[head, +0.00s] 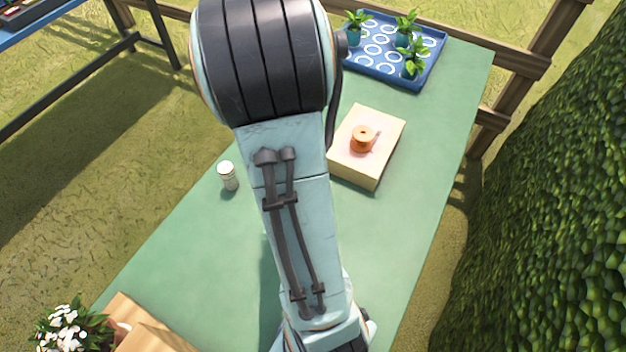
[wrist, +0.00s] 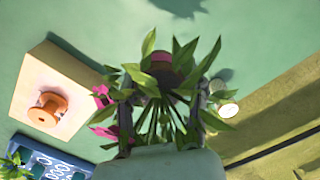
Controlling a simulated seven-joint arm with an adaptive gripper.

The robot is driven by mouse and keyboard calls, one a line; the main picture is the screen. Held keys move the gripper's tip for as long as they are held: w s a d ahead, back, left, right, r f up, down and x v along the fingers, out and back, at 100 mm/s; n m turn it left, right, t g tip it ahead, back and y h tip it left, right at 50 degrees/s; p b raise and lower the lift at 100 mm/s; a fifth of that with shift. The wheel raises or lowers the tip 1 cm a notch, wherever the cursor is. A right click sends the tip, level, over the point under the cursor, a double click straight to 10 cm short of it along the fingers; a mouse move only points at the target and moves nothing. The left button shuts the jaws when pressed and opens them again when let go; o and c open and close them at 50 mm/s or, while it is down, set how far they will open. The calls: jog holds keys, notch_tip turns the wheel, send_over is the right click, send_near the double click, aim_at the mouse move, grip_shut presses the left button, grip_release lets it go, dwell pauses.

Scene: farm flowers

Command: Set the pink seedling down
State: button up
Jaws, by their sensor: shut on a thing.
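The pink seedling (wrist: 165,68) is in the middle of the wrist view, with long green leaves and some pink parts at its left. My gripper (wrist: 163,102) is shut on it; leaves partly cover the fingers. A dark leafy shadow lies on the green table (wrist: 265,45) apart from the plant, so the seedling appears held above the surface. In the head view my arm hides the gripper and the seedling. The green table (head: 420,135) shows there on both sides of my arm.
A pale block (head: 350,171) bears an orange spool (head: 362,139). A blue tray (head: 427,63) with several green seedlings stands at the far end. A white can (head: 228,175) stands left of my arm. White flowers (head: 70,330) and a wooden box (head: 145,325) are front left.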

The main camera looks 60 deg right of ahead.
jog(key=shift+s+a, duration=0.1)
jog(key=shift+w+m, duration=0.2)
jog(key=shift+m, duration=0.9)
jog(key=shift+d+f+m, duration=0.15)
jog(key=shift+d+m, duration=0.05)
jog(key=shift+m, duration=0.5)
jog(key=s+d+f+m, duration=0.3)
jog(key=s+m, duration=0.5)
jog(key=m, duration=0.4)
send_over(363, 235)
jog(key=f, duration=0.1)
jog(key=shift+m, duration=0.4)
notch_tip(363, 235, down, 8)
jog(key=shift+f, duration=0.15)
